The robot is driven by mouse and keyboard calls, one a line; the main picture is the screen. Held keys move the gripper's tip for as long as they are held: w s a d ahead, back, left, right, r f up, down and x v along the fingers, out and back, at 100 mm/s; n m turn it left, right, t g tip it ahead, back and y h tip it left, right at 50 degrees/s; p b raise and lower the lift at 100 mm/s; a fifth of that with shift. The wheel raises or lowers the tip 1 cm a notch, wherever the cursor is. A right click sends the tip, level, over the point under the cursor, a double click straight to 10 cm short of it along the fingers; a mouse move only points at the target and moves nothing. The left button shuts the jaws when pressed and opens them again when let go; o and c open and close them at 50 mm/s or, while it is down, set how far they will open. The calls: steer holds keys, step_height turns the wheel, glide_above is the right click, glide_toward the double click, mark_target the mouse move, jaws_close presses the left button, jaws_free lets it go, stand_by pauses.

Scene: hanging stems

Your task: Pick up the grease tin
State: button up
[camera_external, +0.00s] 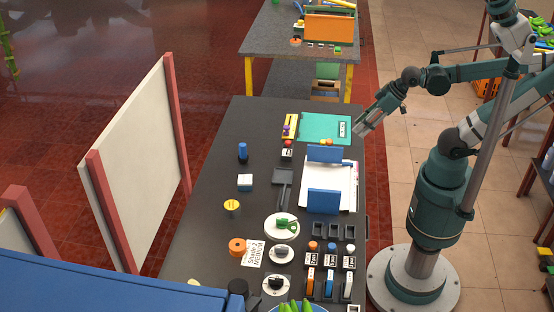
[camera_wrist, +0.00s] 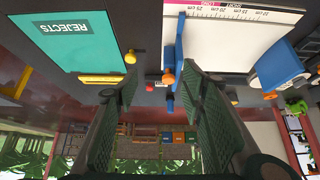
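No object is clearly readable as the grease tin. A small, round yellow-topped item with dark marking (camera_external: 232,205), which may be the tin, sits on the left half of the dark table (camera_external: 210,180) in the external view. I cannot make it out in the wrist view. My gripper (camera_external: 364,127) is above the table's right edge, beside the teal mat and well away from the yellow-topped item. In the wrist view my gripper (camera_wrist: 160,80) has its two dark fingers wide apart, with nothing held between them.
The teal REJECTS mat (camera_external: 318,128) lies at the table's far end. A white ruled board (camera_external: 340,190) has upright blue blocks (camera_external: 323,202). A blue cylinder (camera_external: 242,153), a white cube (camera_external: 245,182) and an orange spool (camera_external: 237,247) stand left. A panel (camera_external: 135,150) rises beside the table.

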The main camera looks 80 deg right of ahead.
steer(key=o, duration=0.5)
steer(key=shift+o, duration=0.2)
